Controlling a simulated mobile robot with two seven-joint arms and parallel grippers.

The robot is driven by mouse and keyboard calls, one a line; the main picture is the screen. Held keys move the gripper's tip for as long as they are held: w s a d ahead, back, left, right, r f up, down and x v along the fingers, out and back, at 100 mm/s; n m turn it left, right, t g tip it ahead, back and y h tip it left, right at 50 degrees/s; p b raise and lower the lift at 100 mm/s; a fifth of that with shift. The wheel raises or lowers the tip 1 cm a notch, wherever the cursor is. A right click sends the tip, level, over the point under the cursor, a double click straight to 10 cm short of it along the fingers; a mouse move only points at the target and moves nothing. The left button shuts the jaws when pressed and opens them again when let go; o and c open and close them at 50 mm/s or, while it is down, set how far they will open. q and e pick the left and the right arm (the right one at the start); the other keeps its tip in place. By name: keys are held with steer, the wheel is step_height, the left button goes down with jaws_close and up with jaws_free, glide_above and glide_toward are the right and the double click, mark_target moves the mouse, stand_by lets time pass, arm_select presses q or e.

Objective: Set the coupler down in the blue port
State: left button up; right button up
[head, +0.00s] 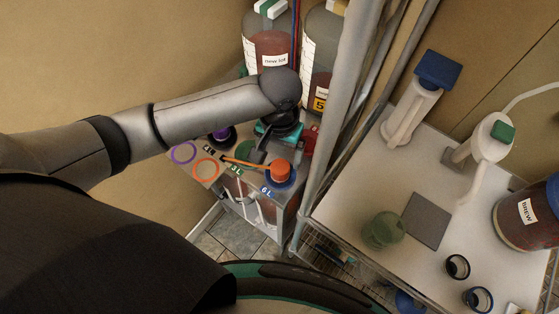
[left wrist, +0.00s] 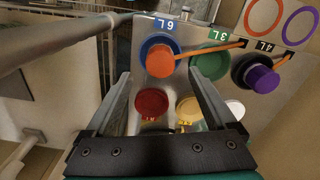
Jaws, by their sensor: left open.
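The orange coupler (head: 280,171) stands upright at the blue port (head: 283,181) beside the "6L" label. In the left wrist view, the orange coupler (left wrist: 160,61) covers the lower middle of the blue port (left wrist: 158,41); how deep it sits cannot be told. An orange rod (left wrist: 210,49) runs from it toward the "4L" label. My left gripper (left wrist: 160,84) is open, with its two fingers apart on either side of the coupler's line and nothing between them gripped. In the head view my left gripper (head: 262,152) is just behind the coupler, partly hidden by my wrist. My right gripper is not in view.
A green port (left wrist: 210,62), a purple cap (left wrist: 262,79), a red cap (left wrist: 151,102) and a yellow cap (left wrist: 188,107) are close by. Orange (head: 206,169) and purple (head: 183,152) rings lie to the left. A metal post (head: 340,110) stands to the right.

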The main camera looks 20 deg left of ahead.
mark_target(279, 169)
arm_select(q)
step_height(279, 169, up, 5)
stand_by(0.8)
